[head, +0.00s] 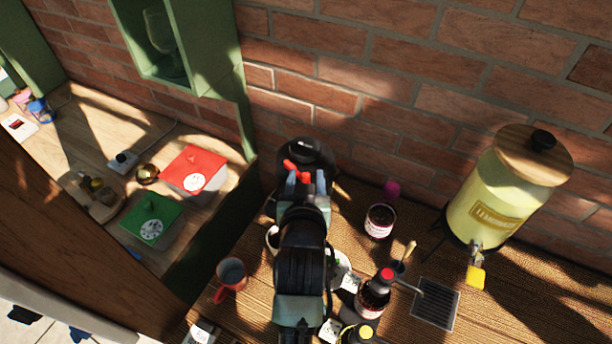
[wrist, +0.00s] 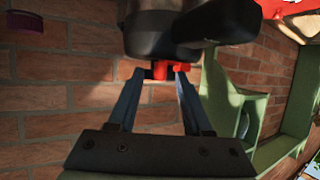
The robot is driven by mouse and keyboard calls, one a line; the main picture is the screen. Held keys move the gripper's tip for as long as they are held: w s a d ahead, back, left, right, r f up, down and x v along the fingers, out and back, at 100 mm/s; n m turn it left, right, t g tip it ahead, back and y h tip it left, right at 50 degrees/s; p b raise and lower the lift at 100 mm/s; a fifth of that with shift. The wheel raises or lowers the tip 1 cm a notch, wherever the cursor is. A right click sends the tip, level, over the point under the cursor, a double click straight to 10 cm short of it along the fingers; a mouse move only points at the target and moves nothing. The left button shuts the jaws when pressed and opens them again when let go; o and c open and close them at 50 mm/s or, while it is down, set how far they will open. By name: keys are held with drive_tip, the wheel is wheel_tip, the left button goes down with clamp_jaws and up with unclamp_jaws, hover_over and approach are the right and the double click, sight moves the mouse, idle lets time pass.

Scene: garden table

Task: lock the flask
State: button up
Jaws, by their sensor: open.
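The flask (head: 308,152) has a black top and stands near the brick wall, partly hidden behind my arm. A red tab (head: 297,171) is on its near side. In the wrist view the dark flask (wrist: 165,35) fills the top middle, with the red tab (wrist: 172,70) below its rim. My gripper (head: 306,180) is open with its blue fingers pointing at the tab. In the wrist view the gripper's tips (wrist: 160,74) are at either side of the tab. I cannot tell whether they touch it. The flask's lower body is hidden in the head view.
A red mug (head: 231,275), a dark jar (head: 380,221) and a red-capped bottle (head: 373,295) stand around my arm. A yellow dispenser (head: 497,201) with a drip grate (head: 435,303) is at the right. A green shelf (head: 205,50) is at the upper left.

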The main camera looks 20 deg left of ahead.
clamp_jaws()
drive_tip(key=shift+s+a+m+h, duration=0.1)
drive_tip(key=shift+a+m+h, duration=0.05)
drive_tip(key=shift+m+h, duration=0.15)
drive_tip(key=m+h+b, duration=0.1)
drive_tip(key=h+b, duration=0.1)
drive_tip(key=a+m+h+b, duration=0.1)
drive_tip(key=m+h+b, duration=0.1)
drive_tip(key=s+a+m+h+b, duration=0.1)
drive_tip(key=m+h+b, duration=0.1)
drive_tip(key=shift+f, duration=0.25)
drive_tip(key=m+h+b, duration=0.1)
drive_tip(key=b, duration=0.1)
drive_tip(key=a+m+g+h+b, duration=0.1)
drive_tip(key=m+h, duration=0.1)
drive_tip(key=a+m+g+h+b, duration=0.1)
drive_tip(key=h+b, duration=0.1)
drive_tip(key=shift+m+b, duration=0.3)
drive_tip(key=shift+m, duration=0.1)
drive_tip(key=m+g+h+b, duration=0.1)
drive_tip(key=b, duration=0.1)
drive_tip(key=a+m+g+h+b, duration=0.1)
drive_tip(key=m+g+b, duration=0.1)
drive_tip(key=shift+r+h, duration=0.2)
drive_tip(key=shift+h, duration=0.1)
drive_tip(key=shift+m+g, duration=0.4)
